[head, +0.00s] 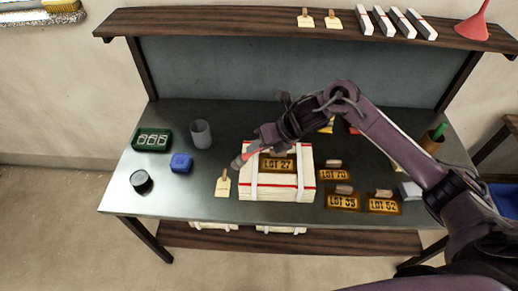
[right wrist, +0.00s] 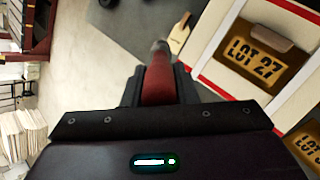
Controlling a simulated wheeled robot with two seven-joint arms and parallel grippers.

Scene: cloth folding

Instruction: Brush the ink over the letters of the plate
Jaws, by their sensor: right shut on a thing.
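My right gripper (head: 250,154) is shut on a red brush-like tool with a grey tip (right wrist: 158,84). The tool is beside the crate's left edge, left of the plate. I cannot tell whether its tip touches anything. A dark round pot (head: 141,181) stands at the table's left. My left gripper is out of view.
Other lettered plates, including LOT 70 (head: 334,174), LOT 95 (head: 342,202) and LOT 62 (head: 383,206), lie right of the crate.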

